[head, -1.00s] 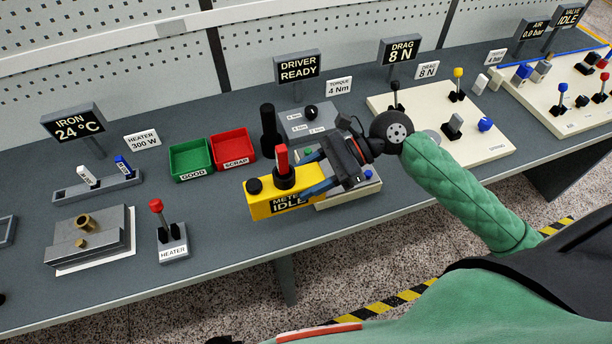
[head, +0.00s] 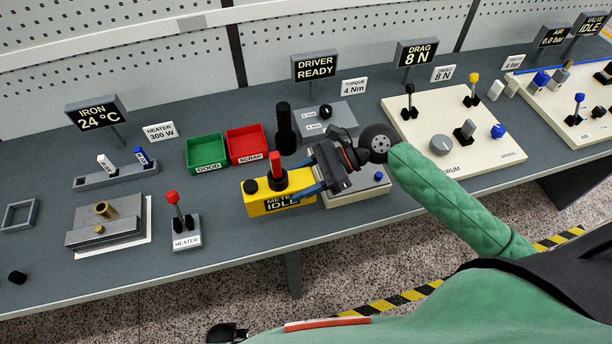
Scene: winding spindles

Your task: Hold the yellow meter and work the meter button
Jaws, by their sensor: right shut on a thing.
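The yellow meter (head: 258,207), its face reading IDLE, is at the front middle of the bench in the head view. On its top are a black knob (head: 251,186) and a red post (head: 275,162) on a round black base. I cannot tell which is the meter button. My right gripper (head: 304,183) is shut on the meter's right end, its blue fingers reaching in from the right. The fingers and wrist hide part of that end and the lettering. Whether the meter touches the bench is not clear. My left gripper is not in view.
A pale base (head: 345,199) lies beside the meter under my right wrist. Behind are the green GOOD bin (head: 206,168), red SCRAP bin (head: 249,158) and a black cylinder (head: 285,132).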

